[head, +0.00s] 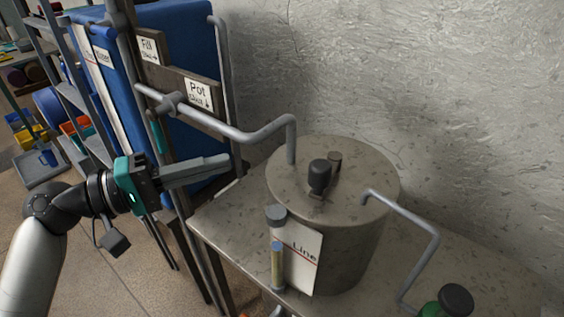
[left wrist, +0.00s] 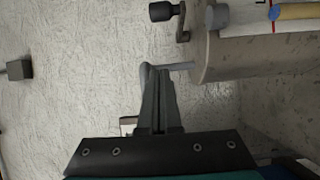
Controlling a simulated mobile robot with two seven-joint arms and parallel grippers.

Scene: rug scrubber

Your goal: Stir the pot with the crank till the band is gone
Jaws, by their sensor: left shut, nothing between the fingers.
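The grey metal pot (head: 345,245) stands on a stone-like bench. On its lid (head: 365,185) is a short crank with an upright black knob (head: 320,174); the knob also shows in the left wrist view (left wrist: 160,12). A sight tube (head: 277,272) on the pot's front shows yellow below a small blue part. Beside it is a white card (head: 303,255) reading "Line", with a red line. My left gripper (head: 226,161) is shut and empty, left of the pot and apart from the knob. Its closed fingers show in the left wrist view (left wrist: 157,78). My right gripper is out of view.
A bent grey pipe (head: 245,134) runs to the lid between my left gripper and the wall. Another pipe (head: 430,245) leaves the lid's right side, near a green, black-capped item (head: 447,302). A blue tank (head: 180,70) and shelving stand left.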

